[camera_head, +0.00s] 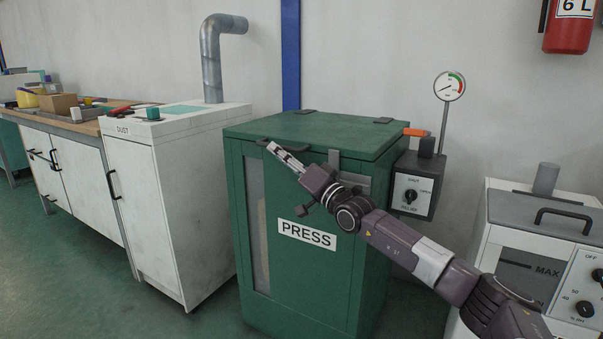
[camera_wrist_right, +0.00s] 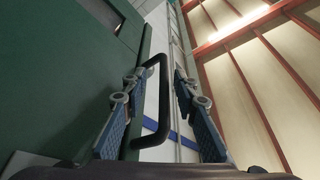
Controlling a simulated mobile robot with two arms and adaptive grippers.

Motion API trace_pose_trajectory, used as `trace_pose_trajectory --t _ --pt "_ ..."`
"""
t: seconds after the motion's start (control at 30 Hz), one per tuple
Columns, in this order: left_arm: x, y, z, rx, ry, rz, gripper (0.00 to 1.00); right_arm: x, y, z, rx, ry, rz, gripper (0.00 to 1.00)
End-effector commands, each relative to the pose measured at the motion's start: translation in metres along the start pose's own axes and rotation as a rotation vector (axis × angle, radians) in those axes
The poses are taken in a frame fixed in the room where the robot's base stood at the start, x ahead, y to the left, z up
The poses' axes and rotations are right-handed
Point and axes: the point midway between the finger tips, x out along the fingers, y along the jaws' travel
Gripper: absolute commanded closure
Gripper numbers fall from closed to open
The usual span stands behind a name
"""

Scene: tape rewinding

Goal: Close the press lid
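The green press (camera_head: 305,271) stands in the middle of the head view, with a PRESS label on its front. Its lid (camera_head: 318,133) lies flat across the top, seated or nearly seated; a small gap cannot be ruled out. My right gripper (camera_head: 285,158) is in front of the press, just below the lid's front edge. In the right wrist view the blue-padded fingers (camera_wrist_right: 165,80) stand apart. A black handle (camera_wrist_right: 160,110) shows between them, close to the left finger; whether it touches is unclear. My left gripper is in neither view.
A grey control box (camera_head: 412,185) with a dial and a gauge (camera_head: 449,87) are at the press's right. A white DUST cabinet (camera_head: 175,200) stands left, and a white machine (camera_head: 545,250) stands right. Open green floor lies at the front left.

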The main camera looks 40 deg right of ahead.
Motion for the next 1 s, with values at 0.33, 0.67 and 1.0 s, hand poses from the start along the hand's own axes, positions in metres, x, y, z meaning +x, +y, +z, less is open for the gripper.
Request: trace_pose_trajectory --t 0.33,0.67,1.0 --pt "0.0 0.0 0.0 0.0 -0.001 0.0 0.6 -0.034 0.001 0.002 0.0 -0.003 0.001 0.73" --pt "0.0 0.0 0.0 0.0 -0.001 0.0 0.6 -0.065 0.001 0.003 -0.001 -0.006 0.002 0.73" --pt "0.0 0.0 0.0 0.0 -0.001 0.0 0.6 -0.088 0.001 0.003 0.0 -0.006 0.002 0.73"
